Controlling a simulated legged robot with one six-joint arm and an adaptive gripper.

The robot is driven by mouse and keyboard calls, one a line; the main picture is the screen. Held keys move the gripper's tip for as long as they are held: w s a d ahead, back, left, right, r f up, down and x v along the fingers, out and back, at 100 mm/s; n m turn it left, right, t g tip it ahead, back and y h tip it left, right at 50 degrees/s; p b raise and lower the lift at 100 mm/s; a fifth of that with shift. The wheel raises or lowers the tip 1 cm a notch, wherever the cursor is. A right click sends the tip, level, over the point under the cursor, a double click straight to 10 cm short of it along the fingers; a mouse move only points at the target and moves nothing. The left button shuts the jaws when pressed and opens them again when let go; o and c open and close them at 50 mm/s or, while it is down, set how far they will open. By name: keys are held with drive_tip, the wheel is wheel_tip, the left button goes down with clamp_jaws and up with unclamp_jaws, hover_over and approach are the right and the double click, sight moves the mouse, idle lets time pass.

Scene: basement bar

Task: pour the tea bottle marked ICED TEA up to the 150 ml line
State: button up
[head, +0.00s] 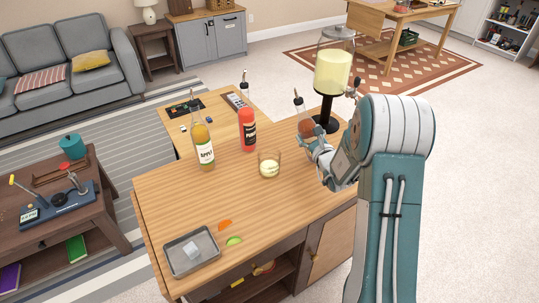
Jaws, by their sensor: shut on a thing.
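My gripper (312,143) is at the right side of the wooden counter, shut on a bottle with a clear neck and reddish-brown contents (305,127). It looks like the tea bottle, but no ICED TEA label can be read, and my fingers hide its lower part. The bottle stands roughly upright, and I cannot tell whether it touches the counter. A short clear glass (269,164) stands on the counter to the left of my gripper, with something pale yellow low inside. Its 150 ml line is too small to make out.
A bottle labelled APPLE (205,152) and a red bottle (247,130) stand behind the glass. A drink dispenser (333,72) with yellow liquid stands behind my gripper. A grey tray (176,262), an orange slice (224,224) and a green slice (234,241) lie at the front left.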

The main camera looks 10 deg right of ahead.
drive_tip(key=d+f+n, duration=0.1)
drive_tip(key=n, duration=0.1)
drive_tip(key=d+f+n, duration=0.1)
drive_tip(key=d+n, duration=0.1)
drive_tip(key=w+d+f+n+p, duration=0.1)
drive_tip(key=d+n, duration=0.1)
drive_tip(key=n, duration=0.1)
drive_tip(key=shift+d, duration=0.1)
drive_tip(key=shift+w+d+f+n, duration=0.1)
drive_tip(key=shift+d+f+n, duration=0.6)
drive_tip(key=shift+n, duration=0.2)
drive_tip(key=shift+d+f+n+p, duration=0.4)
drive_tip(key=shift+d+f+n, duration=0.2)
drive_tip(key=shift+n, duration=0.3)
drive_tip(key=shift+a+r+n, duration=0.1)
drive_tip(key=shift+a+n, duration=0.15)
drive_tip(key=shift+n, duration=0.05)
drive_tip(key=shift+a+r+n+p, duration=0.25)
drive_tip(key=shift+n+p, duration=0.1)
drive_tip(key=shift+n, duration=0.25)
drive_tip(key=shift+d+r+n, duration=0.15)
drive_tip(key=shift+r+n, duration=0.35)
drive_tip(key=shift+r, duration=0.35)
drive_tip(key=shift+r+p, duration=0.25)
drive_tip(key=shift+p, duration=1.3)
idle(0.9)
